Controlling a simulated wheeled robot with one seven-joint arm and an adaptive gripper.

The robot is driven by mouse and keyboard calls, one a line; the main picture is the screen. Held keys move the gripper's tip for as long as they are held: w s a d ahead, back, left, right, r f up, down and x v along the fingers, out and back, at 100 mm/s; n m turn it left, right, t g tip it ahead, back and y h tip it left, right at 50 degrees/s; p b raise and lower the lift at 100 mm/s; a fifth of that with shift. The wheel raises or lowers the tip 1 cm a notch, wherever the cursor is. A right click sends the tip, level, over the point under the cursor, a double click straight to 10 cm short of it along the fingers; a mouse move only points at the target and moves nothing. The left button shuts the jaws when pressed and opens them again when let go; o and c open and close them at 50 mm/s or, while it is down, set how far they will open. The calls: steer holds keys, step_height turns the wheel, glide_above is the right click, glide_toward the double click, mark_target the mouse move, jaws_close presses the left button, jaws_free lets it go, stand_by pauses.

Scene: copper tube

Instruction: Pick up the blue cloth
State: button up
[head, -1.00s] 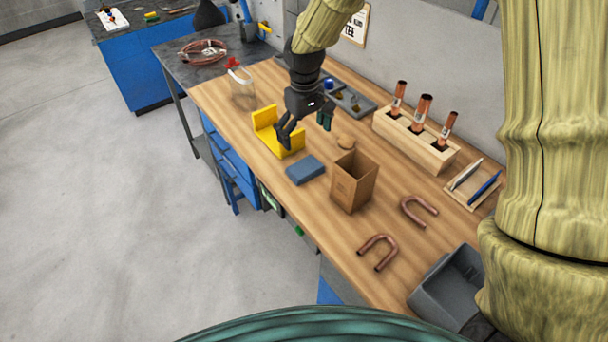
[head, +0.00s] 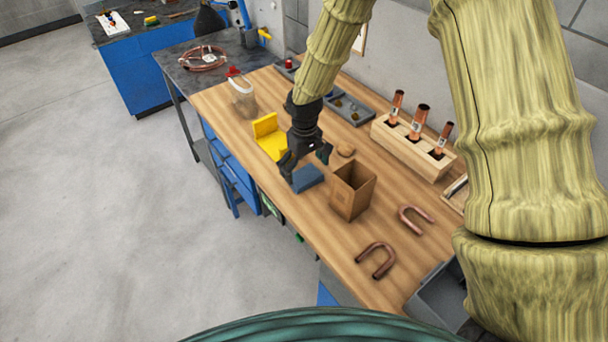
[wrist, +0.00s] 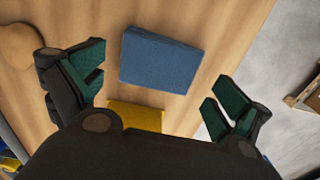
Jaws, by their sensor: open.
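The blue cloth (head: 307,179) is a folded, flat rectangular block lying on the wooden bench top. In the head view it lies between the yellow holder and the cardboard box, partly hidden by my gripper. My gripper (head: 307,168) is open and empty, above the cloth. In the wrist view the cloth (wrist: 160,60) lies in the gap between the two spread, green-padded fingers of my gripper (wrist: 165,90), a little beyond their tips. The fingers do not appear to touch it.
An open cardboard box (head: 351,192) stands close to the right of the cloth. A yellow holder (head: 268,138) is behind it, also at the wrist view's lower middle (wrist: 137,116). A round wooden piece (head: 345,150) lies nearby. Two copper U-tubes (head: 378,260) lie at the front right.

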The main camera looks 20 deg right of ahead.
mark_target(305, 175)
steer(key=shift+f+p, duration=0.3)
steer(key=shift+f, duration=0.9)
steer(key=c, duration=0.8)
steer(key=shift+r, duration=0.1)
steer(key=shift+r+b, duration=1.7)
steer(key=shift+r, duration=3.2)
